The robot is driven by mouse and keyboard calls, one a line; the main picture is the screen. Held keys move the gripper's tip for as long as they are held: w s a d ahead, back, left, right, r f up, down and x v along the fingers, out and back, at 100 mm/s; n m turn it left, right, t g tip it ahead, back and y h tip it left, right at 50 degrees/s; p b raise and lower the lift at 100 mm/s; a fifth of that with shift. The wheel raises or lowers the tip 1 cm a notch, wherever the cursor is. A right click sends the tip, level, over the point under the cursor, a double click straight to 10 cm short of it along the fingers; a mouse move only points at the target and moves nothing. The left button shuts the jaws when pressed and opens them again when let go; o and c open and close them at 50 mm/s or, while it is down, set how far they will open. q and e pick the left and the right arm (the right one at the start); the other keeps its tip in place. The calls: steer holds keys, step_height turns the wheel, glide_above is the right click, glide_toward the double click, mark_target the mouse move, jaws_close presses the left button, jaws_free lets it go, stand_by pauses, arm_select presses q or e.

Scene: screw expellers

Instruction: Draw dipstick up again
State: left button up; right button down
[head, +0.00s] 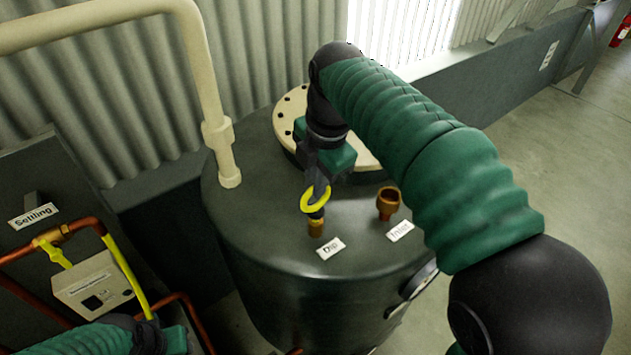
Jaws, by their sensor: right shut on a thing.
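The dipstick shows as a yellow ring handle (315,200) with a dark part under it, at the brass dip fitting (316,228) on top of the dark green tank (260,240). A label reading "Dip" (331,248) lies beside the fitting. My right gripper (316,187) points down from above and is shut on the yellow ring. The handle sits just above the fitting; no long stretch of rod shows between them. My left arm shows at the bottom left edge, but its fingers are not visible.
A brass inlet fitting (387,204) stands right of the dip fitting. A cream flange (285,125) lies behind my right gripper. A cream pipe (212,90) rises at the tank's left. Copper pipes (85,225) and a beige box (95,285) are at lower left.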

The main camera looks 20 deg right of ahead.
step_height(320, 180, up, 17)
steer(key=p, duration=1.3)
steer(key=shift+r, duration=0.15)
steer(key=c, duration=1.5)
jaws_free()
steer(key=shift+w, duration=0.1)
steer(key=shift+o, duration=0.2)
steer(key=shift+w+d, duration=0.1)
steer(key=s+d+r+p, duration=0.1)
steer(key=s+r+p, duration=0.1)
steer(key=r, duration=1.4)
steer(key=shift+s, duration=0.5)
